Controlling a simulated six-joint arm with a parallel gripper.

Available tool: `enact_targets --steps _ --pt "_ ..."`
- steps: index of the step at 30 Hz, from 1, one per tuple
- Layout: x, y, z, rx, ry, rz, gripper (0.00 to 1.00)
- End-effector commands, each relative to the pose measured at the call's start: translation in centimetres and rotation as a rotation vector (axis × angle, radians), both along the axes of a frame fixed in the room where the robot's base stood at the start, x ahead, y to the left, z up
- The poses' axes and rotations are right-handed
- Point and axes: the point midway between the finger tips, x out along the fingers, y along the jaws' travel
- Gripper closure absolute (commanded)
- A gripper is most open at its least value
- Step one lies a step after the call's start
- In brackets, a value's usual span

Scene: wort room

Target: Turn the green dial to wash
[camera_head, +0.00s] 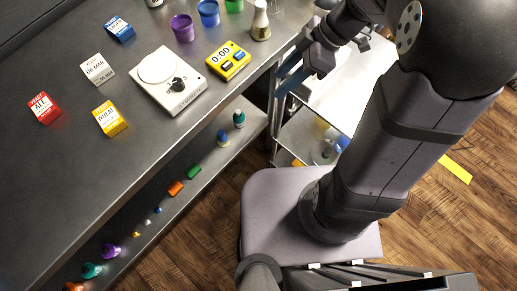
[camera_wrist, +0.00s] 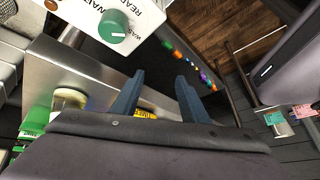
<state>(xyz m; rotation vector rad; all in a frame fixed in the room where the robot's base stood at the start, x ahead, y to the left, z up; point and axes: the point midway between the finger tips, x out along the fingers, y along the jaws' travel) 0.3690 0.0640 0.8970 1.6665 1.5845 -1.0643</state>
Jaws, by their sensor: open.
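The green dial (camera_wrist: 113,27) is at the top of the wrist view, on a white panel (camera_wrist: 84,12) with black lettering. "WAIT", "READ" and the start of "WAS" show, partly cut off by the frame's edge. A pale line marks the dial's face; which word it points at I cannot tell. My gripper (camera_wrist: 160,78) is open and empty, its two blue-grey fingers apart. In that picture the dial lies above and left of the fingertips, not between them. I cannot make out the green dial in the head view.
A shelf below the bench carries small coloured items. A white-topped cart (camera_head: 345,95) stands beside the bench.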

Motion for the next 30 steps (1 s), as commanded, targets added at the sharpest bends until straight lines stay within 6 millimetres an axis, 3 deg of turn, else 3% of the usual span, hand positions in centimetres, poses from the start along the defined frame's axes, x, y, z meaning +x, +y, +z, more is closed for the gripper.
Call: enact_targets --steps 1,18,30 --pt "-0.4 0.6 -1.1 0.007 0.005 -0.002 0.59" --pt "-5.1 6.2 -5.9 0.093 0.088 -0.054 0.59" --pt "-6.4 6.7 -11.9 0.058 0.21 -0.235 0.59"
